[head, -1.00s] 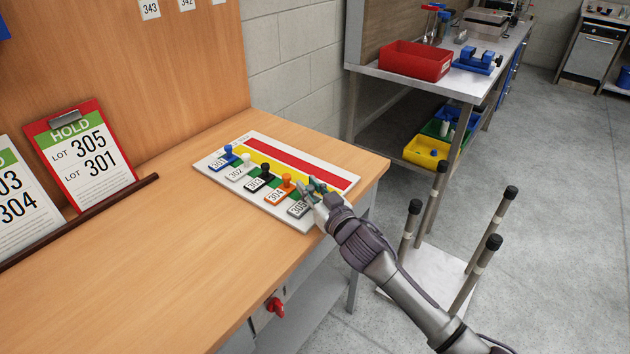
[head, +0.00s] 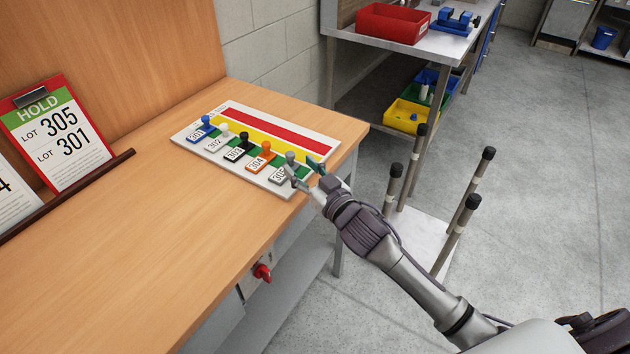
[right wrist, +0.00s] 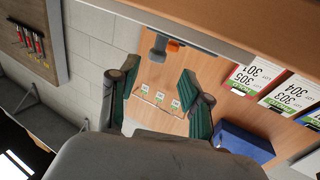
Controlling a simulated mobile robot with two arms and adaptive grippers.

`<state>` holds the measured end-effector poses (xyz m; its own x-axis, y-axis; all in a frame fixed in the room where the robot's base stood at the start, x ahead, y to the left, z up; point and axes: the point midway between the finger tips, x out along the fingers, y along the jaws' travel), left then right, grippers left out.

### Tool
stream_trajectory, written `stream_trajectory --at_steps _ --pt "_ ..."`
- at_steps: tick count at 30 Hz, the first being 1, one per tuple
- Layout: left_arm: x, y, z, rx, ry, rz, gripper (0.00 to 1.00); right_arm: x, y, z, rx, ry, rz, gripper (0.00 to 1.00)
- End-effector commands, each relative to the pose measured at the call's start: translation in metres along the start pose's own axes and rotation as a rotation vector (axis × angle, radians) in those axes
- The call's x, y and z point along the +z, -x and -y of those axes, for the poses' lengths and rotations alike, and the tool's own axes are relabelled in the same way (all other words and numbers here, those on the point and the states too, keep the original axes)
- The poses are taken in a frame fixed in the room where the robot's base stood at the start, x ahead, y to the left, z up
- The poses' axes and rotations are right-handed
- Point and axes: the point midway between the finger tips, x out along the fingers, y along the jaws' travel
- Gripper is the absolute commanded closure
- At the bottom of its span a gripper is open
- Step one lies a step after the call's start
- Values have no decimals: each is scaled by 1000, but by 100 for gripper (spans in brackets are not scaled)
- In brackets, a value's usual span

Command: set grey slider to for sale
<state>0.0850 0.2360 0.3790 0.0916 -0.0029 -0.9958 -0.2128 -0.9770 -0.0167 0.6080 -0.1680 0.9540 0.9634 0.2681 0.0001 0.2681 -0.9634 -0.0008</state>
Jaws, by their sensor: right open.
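The slider board (head: 232,108) lies on the wooden bench top with green, yellow and red bands. The grey slider (head: 290,157), tagged 305, is at its right front end, with its knob by the green band. My right gripper (head: 303,171) is open beside the grey slider, with one finger close to the knob; whether they touch I cannot tell. My left gripper is out of view.
The orange slider (head: 265,148) is the grey one's close neighbour; black, white and blue sliders follow leftward. A red-framed HOLD card (head: 58,140) lists lots 305 and 301. Capped posts (head: 468,215) stand right of the bench.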

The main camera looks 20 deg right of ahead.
Motion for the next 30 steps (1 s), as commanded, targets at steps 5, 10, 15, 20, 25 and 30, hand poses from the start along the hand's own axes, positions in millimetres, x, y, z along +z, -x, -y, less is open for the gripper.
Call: stream_trajectory --at_steps 5,10,15,20,25,30 --pt "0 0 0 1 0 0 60 1 37 0 0 0 3 52" --pt "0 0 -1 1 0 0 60 1 56 0 0 -1 1 52" --pt "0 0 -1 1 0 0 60 0 62 1 -1 0 1 52" --pt "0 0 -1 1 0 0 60 0 62 1 -1 0 1 52" --pt "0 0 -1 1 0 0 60 0 61 1 -1 0 1 52" --pt "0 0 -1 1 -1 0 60 6 65 1 16 -4 27 52"
